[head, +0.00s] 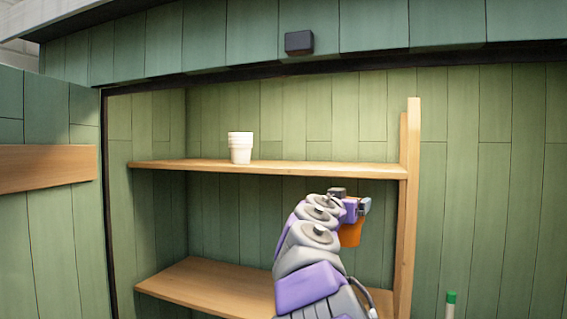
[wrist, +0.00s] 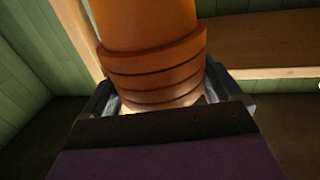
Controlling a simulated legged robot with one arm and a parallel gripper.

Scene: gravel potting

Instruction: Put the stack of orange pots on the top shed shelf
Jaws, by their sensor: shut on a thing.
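The stack of orange pots (wrist: 155,65) fills the upper middle of the wrist view, with several rims nested together. My gripper (wrist: 158,98) is shut on the stack, one finger on each side of the rims. In the head view the orange stack (head: 351,234) hangs below my gripper (head: 352,205), partly hidden by my arm. The gripper and stack appear just below the level of the top shed shelf (head: 300,168), near its right end. How far in front of the shelf they are is hard to tell.
The rest of that shelf is clear. A lower shelf (head: 205,282) is bare where visible. A wooden upright (head: 408,200) stands at the right end. A green-capped object (head: 450,303) is at lower right.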

